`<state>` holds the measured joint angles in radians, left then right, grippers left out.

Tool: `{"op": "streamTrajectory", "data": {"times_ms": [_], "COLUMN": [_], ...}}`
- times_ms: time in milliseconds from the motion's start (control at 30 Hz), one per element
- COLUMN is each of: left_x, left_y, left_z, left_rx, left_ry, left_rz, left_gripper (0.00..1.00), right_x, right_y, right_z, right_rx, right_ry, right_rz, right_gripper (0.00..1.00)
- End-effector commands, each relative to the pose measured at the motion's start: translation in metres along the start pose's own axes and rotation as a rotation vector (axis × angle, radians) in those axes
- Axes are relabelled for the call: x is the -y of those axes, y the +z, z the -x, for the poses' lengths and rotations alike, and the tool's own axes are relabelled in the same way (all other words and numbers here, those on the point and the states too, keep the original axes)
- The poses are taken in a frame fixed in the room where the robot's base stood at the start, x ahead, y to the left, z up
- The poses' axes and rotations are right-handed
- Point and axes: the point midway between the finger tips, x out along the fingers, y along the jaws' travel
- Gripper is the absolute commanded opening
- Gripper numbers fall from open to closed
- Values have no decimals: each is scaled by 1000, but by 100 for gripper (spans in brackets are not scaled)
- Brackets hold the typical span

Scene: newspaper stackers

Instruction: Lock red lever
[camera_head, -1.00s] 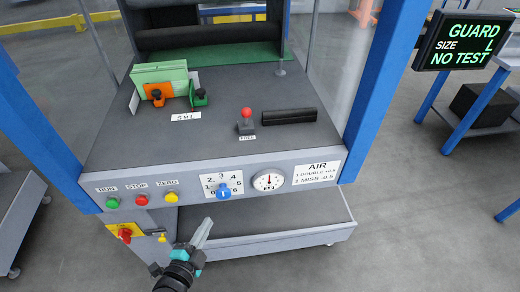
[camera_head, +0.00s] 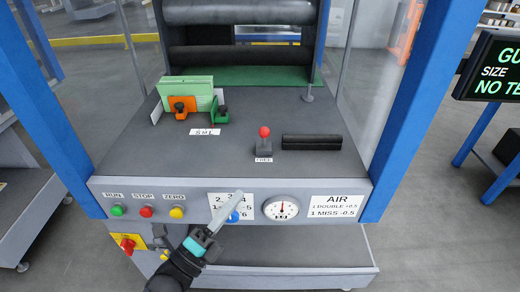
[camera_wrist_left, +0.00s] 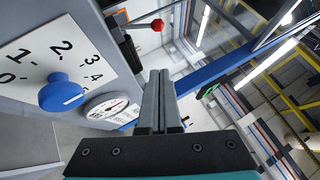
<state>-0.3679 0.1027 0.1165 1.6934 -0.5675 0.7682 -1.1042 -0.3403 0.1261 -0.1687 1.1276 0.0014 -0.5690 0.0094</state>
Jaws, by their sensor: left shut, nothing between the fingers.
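The red lever (camera_head: 264,132) is a red ball on a short stem, standing upright on a dark base on the grey machine deck. A small white label (camera_head: 263,160) in front of it seems to read FREE. My left gripper (camera_head: 236,199) is shut and empty, in front of the control panel by the blue dial, below and in front of the lever and apart from it. In the left wrist view the shut fingers (camera_wrist_left: 160,78) point towards the deck, and the lever's red ball (camera_wrist_left: 157,24) shows beyond them. My right gripper is not in view.
The panel holds a blue dial (camera_head: 233,216), a round gauge (camera_head: 281,208) and green, red and yellow buttons (camera_head: 146,211). A black bar (camera_head: 311,142) lies right of the lever. An orange clamp (camera_head: 181,106) and green clamp (camera_head: 220,116) stand left. Blue posts (camera_head: 413,95) flank the deck.

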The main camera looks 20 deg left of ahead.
Motion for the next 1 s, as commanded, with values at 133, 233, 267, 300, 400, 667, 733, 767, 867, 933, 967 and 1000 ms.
{"op": "streamTrajectory", "data": {"times_ms": [133,233,267,300,400,667,733,767,867,933,967,1000], "left_x": [0,1,0,0,0,-1,-1,-1,-1,-1,-1,-1], "left_y": [0,0,0,0,0,7,15,17,23,26,27,28], "left_z": [-12,-28,-34,-42,-63,-108,-114,-117,-123,-126,-127,-127], "left_rx": [0,0,-1,-1,0,-1,-1,0,-1,0,0,0], "left_ry": [-2,-4,-4,-5,-4,-1,0,1,0,0,1,1], "left_rz": [2,1,1,0,2,-1,-1,0,0,1,2,3], "left_gripper": [0,0,0,0,0,0,0,0,0,0,0,0], "right_x": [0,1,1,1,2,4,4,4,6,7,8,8], "right_y": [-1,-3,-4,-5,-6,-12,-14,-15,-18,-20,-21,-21], "right_z": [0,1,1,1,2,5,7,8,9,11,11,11], "right_rx": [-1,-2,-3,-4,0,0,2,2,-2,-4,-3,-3], "right_ry": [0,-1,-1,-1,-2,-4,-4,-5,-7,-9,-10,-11], "right_rz": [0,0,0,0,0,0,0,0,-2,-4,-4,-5], "right_gripper": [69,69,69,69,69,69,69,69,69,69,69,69]}}
